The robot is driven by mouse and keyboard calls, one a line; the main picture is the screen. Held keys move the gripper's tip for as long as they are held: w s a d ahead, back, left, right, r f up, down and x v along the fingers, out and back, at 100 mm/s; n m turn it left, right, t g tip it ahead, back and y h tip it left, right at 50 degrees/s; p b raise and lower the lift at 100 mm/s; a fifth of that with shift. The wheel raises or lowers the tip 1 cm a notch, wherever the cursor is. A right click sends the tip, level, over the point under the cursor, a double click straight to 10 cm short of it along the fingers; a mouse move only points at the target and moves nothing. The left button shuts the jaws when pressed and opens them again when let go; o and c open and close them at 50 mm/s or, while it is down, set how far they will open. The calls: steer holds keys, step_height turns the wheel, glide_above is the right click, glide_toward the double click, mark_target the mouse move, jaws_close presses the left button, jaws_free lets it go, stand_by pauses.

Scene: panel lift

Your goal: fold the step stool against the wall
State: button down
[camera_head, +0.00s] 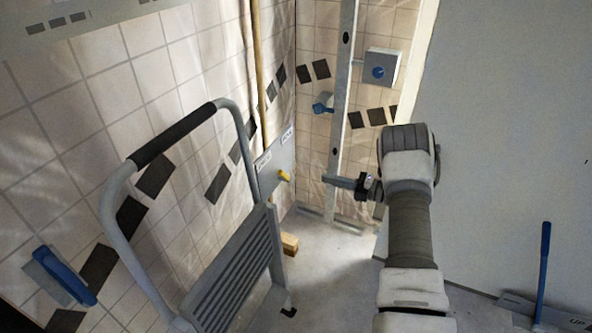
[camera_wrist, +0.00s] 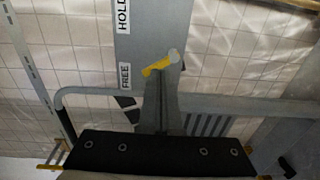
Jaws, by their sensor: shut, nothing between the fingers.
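The step stool (camera_head: 112,195) stands unfolded along the left tiled wall, with a grey tube frame, a black grip and a ribbed step (camera_head: 237,268). In the wrist view its tube (camera_wrist: 88,91) and ribbed step (camera_wrist: 208,125) lie behind my gripper. A yellow lever (camera_head: 284,176) sits on a grey wall plate (camera_head: 271,160). In the wrist view the lever (camera_wrist: 156,68) is beside the FREE label, with HOLD farther up. My gripper (camera_head: 328,180) is shut and empty, pointing left, right of the lever. In the wrist view its fingertips (camera_wrist: 166,78) overlap the lever's lower side; contact cannot be told.
A vertical metal post (camera_head: 342,100) stands close behind my gripper. A wooden block (camera_head: 290,244) is on the floor by the wall. A blue wall handle (camera_head: 66,276) is at lower left, and a box with a blue knob (camera_head: 381,70) at upper right. A large pale panel (camera_head: 510,140) fills the right.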

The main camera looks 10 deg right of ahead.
mark_target(280, 167)
steer(key=b+x, duration=0.3)
steer(key=x, duration=1)
steer(key=shift+w+a, duration=0.25)
steer(key=shift+a, duration=0.1)
